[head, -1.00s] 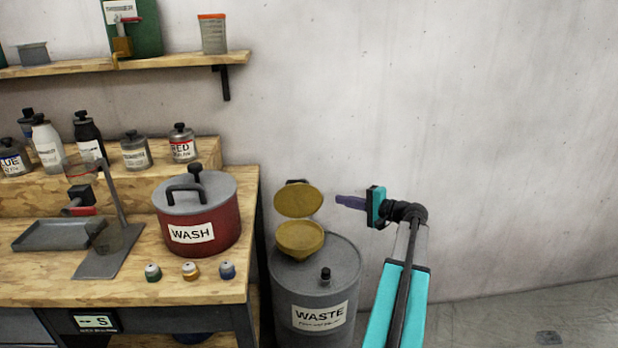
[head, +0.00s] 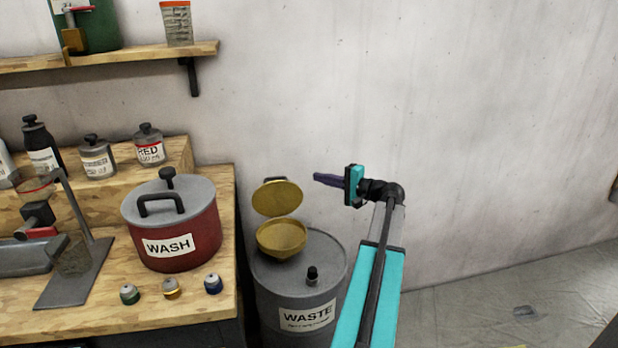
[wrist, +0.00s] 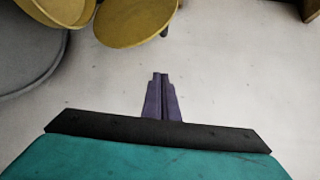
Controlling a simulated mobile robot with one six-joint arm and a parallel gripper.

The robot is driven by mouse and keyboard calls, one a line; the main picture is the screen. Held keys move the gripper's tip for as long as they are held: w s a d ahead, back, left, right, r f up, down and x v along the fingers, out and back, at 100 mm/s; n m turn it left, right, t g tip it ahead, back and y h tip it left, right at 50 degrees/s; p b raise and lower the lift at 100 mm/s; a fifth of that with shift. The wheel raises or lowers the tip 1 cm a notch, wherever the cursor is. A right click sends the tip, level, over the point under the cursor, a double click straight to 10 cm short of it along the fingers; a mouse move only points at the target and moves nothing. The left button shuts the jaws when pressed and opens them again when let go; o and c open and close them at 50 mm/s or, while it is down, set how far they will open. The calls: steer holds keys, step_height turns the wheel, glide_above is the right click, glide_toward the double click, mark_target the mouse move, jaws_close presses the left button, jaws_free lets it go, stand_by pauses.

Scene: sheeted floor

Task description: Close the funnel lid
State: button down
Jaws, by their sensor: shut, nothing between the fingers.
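The yellow funnel (head: 282,240) sits on top of the grey waste drum (head: 300,292). Its round yellow lid (head: 277,199) stands raised above the funnel's back side, open. My gripper (head: 316,179) is shut and empty, to the right of the lid and a little higher, apart from it. In the wrist view the gripper's purple fingers (wrist: 161,78) are together, with the lid (wrist: 135,20) beyond them to the upper left. Part of the funnel (wrist: 62,8) and the drum's edge (wrist: 30,60) also show there, at the top left.
A small black cap (head: 312,275) stands on the drum's top. The workbench (head: 190,325) with a red wash pot (head: 178,232) stands left of the drum. A shelf (head: 120,58) hangs above the bench. The wall (head: 470,130) behind my gripper is bare.

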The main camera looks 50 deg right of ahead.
steer(key=w, duration=0.6)
steer(key=w+f, duration=0.1)
steer(key=w, duration=0.2)
steer(key=shift+w+a, duration=0.25)
steer(key=shift+w, duration=0.1)
steer(key=shift+s+a+r+p, duration=0.1)
steer(key=shift+s+a, duration=0.15)
steer(key=shift+a, duration=0.4)
steer(key=shift+s+a+r+p, duration=0.1)
steer(key=shift+s+a, duration=0.1)
steer(key=shift+a, duration=0.4)
steer(key=shift+s+a+p, duration=0.1)
steer(key=shift+s+a, duration=0.15)
steer(key=shift+a, duration=0.4)
